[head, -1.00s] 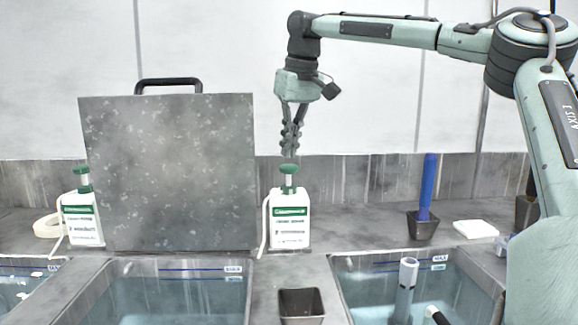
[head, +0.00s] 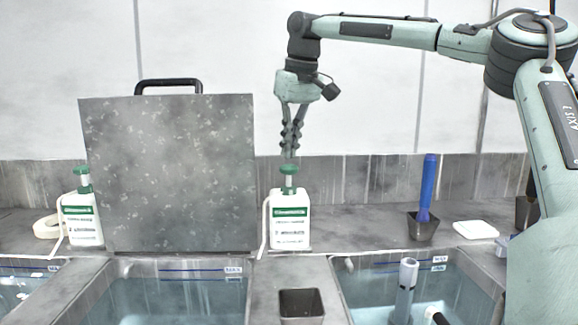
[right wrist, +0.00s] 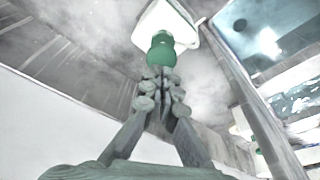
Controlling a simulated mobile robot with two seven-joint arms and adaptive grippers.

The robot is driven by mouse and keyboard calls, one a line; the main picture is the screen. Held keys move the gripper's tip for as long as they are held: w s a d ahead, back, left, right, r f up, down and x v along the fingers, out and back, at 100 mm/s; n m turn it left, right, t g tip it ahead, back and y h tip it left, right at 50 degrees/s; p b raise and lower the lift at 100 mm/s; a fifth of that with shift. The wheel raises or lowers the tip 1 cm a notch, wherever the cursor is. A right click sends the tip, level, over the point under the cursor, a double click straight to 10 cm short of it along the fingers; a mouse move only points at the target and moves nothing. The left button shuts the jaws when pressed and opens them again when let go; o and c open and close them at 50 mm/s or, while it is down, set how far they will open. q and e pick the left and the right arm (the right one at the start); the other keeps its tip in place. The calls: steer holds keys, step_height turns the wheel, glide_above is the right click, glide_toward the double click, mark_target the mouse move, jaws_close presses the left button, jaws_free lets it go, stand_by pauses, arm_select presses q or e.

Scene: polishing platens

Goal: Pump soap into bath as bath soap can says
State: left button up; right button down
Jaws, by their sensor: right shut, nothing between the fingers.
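A white soap can (head: 290,222) with a green label and a green pump head (head: 288,170) stands upright on the ledge, right of the grey panel. My right gripper (head: 289,155) is shut and empty, pointing down just above that pump head. In the right wrist view the shut fingertips (right wrist: 160,82) lie close to the green pump head (right wrist: 160,48); I cannot tell whether they touch. A second similar can (head: 84,220) stands at the left, partly behind the panel. The baths are a middle bath (head: 170,300), a right bath (head: 450,290) and a left bath (head: 18,285). My left gripper is not in view.
A grey panel (head: 168,170) with a black handle stands upright between the cans. A grey cup (head: 301,305) sits between two baths. A blue-handled tool (head: 427,190) stands in a dark holder. A white pad (head: 475,229) lies to its right. A grey tube (head: 405,285) stands in the right bath.

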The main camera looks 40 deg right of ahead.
mark_target(289, 166)
steer(key=shift+f, duration=0.3)
steer(key=shift+f, duration=1.5)
steer(key=shift+r, duration=1.7)
steer(key=shift+f, duration=0.25)
steer(key=shift+f, duration=1.45)
steer(key=shift+r, duration=1.7)
